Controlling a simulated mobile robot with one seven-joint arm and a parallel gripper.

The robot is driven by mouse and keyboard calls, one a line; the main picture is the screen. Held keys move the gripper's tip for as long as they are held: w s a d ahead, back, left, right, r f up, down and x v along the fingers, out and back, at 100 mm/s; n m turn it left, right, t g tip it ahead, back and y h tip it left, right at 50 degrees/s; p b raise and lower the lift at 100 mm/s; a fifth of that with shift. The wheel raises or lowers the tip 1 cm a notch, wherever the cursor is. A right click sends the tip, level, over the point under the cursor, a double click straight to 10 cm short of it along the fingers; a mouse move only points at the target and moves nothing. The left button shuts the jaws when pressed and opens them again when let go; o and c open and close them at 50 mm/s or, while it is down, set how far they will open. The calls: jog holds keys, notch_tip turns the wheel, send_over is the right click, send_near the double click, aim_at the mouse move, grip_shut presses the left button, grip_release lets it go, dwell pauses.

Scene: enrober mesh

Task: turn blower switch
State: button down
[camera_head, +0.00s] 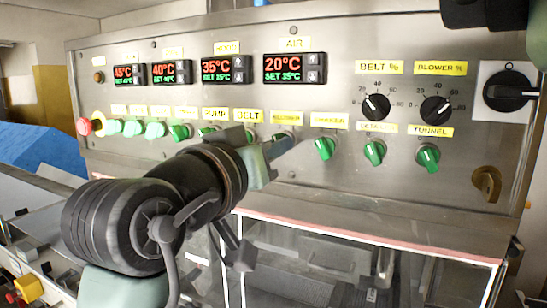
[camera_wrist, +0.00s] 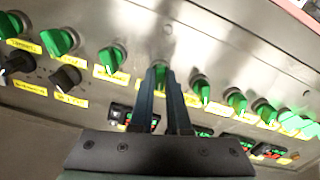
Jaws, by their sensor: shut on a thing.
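The blower switch is a green rotary knob under the yellow blower label (camera_head: 286,117) on the steel control panel (camera_head: 340,190). In the head view my gripper (camera_head: 281,147) reaches the panel just below that label and mostly hides the knob. In the wrist view the two dark fingers of my gripper (camera_wrist: 165,75) are close together at the green blower switch (camera_wrist: 157,70), shut on it. The fingers cover much of the knob, so its exact turn is hard to tell.
Similar green switches flank it, including the conveyor-side one (camera_head: 325,148) and the belt one (camera_wrist: 200,88). Two black dials, belt (camera_head: 376,107) and blower percent (camera_head: 436,110), sit upper right. A red emergency button (camera_head: 84,127) is at left. A clear-sided enclosure (camera_head: 330,255) lies below.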

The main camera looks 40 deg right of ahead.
jog(key=m+b, duration=0.5)
jog(key=m, duration=0.3)
jog(key=shift+m, duration=0.4)
jog(key=shift+r+m, duration=0.1)
jog(key=shift+m, duration=0.2)
jog(key=c, duration=0.9)
grip_release()
jog(key=b+v, duration=0.3)
jog(key=v, duration=1)
jog(key=shift+b, duration=0.4)
